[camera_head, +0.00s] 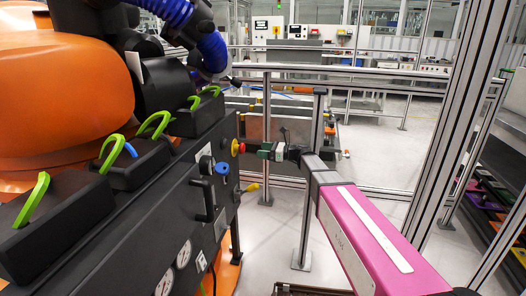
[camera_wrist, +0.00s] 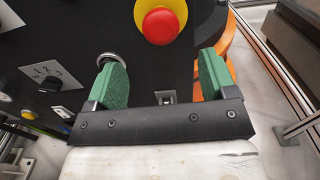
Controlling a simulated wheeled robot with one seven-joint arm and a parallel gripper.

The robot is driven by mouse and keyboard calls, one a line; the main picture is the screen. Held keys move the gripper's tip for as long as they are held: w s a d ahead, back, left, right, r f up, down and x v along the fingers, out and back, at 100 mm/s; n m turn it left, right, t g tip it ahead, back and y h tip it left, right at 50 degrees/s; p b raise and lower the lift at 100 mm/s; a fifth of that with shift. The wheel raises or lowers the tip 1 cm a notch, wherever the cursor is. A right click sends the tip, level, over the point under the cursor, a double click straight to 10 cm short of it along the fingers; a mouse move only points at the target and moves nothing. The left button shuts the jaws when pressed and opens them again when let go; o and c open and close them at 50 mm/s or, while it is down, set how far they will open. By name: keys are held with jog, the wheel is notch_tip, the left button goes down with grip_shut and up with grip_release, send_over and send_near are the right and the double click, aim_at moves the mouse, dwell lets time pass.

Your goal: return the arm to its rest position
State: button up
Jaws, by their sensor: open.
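My gripper (camera_head: 264,151) is at the end of my magenta arm in the head view, stretched out toward the black panel of the drive unit (camera_head: 175,215). In the wrist view my gripper (camera_wrist: 161,72) is open, with its green pads wide apart and nothing between them. A red emergency-stop button on a yellow base (camera_head: 237,147) is on the panel just left of my gripper. In the wrist view the red button (camera_wrist: 160,25) lies beyond the fingertips, apart from both pads. A silver round fitting is partly hidden behind the left pad.
A black rotary switch (camera_wrist: 50,84) is on the panel at left in the wrist view. Green handles (camera_head: 155,124) stand along the unit's top. A metal post (camera_head: 312,180) stands close behind my arm. A tall aluminium frame (camera_head: 455,120) is at right. Floor shows between them.

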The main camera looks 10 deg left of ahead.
jog(key=s+d+f+n+h, duration=0.95)
jog(key=s+d+f, duration=0.25)
jog(key=d+f, duration=0.4)
jog(key=s+d+f+n+h, duration=0.2)
jog(key=s+d+n, duration=0.1)
jog(key=d, duration=0.3)
jog(key=s+d+f+n+h, duration=0.2)
jog(key=s+d+n+h, duration=0.1)
jog(key=s+d, duration=0.2)
jog(key=s+d+f+n+g+h, duration=0.1)
jog(key=s+d+f+n+h, duration=0.2)
jog(key=d, duration=0.5)
jog(key=shift+s, duration=0.4)
jog(key=shift+f+h, duration=0.1)
jog(key=shift+h, duration=0.15)
